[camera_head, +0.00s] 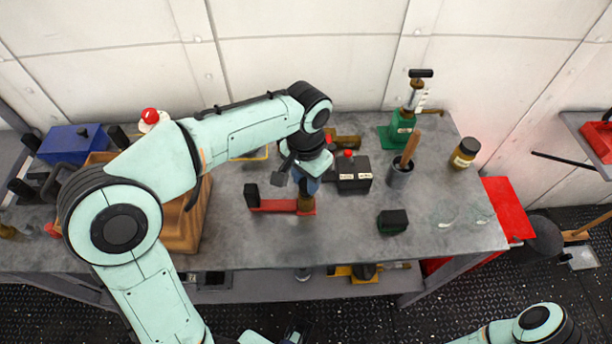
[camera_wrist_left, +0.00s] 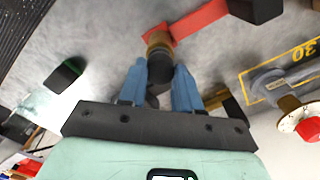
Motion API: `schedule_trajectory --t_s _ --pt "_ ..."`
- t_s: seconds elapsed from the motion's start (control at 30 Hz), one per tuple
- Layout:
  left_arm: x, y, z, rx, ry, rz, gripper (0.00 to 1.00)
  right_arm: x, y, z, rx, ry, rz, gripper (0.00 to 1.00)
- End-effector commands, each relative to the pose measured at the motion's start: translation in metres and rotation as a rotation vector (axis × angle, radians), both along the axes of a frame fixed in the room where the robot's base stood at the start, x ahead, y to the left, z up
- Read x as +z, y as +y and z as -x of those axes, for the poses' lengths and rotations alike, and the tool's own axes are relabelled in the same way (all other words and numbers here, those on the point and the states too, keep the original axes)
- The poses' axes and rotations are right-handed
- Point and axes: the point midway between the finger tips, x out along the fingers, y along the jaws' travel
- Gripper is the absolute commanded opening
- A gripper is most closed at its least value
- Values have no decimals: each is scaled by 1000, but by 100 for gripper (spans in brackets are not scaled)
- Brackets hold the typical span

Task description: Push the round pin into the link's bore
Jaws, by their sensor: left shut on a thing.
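The red link (camera_head: 275,205) lies on the grey bench, with a black block at its left end and a brass-brown bore end at its right. In the left wrist view the link (camera_wrist_left: 200,20) reaches up and right from a brass ring. My left gripper (camera_head: 307,182) is above the link's right end. Its blue fingers (camera_wrist_left: 160,76) are shut on a dark round pin (camera_wrist_left: 160,66). The pin stands over or at the brass ring; its lower end is hidden, so I cannot tell how deep it sits. My right gripper is not clearly visible.
A grey cup (camera_head: 400,174) with a wooden handle, a dark green-black block (camera_head: 393,221) and a green pump (camera_head: 396,132) are to the right. An orange-brown bin (camera_head: 183,225) is left. The bench front is clear.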

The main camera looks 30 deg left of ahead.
Motion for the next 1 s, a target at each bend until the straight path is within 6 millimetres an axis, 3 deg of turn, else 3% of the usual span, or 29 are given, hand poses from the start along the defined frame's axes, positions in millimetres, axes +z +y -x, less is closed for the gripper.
schedule_trajectory --t_s 0.27,0.3,0.37,0.73,0.87,1.0 --pt "-6 0 0 0 0 0 1 -4 0 1 0 1 1 54" --pt "-5 0 0 0 0 0 46 -4 0 1 0 1 0 54" --pt "-5 0 0 0 0 0 63 -3 0 1 0 1 0 54" --pt "0 0 0 0 0 0 63 -2 0 1 0 1 0 54" --pt "19 0 -1 0 -3 1 63 2 0 -1 0 -1 0 54" --pt "51 0 -1 0 -6 0 63 9 0 -3 0 -3 0 54"
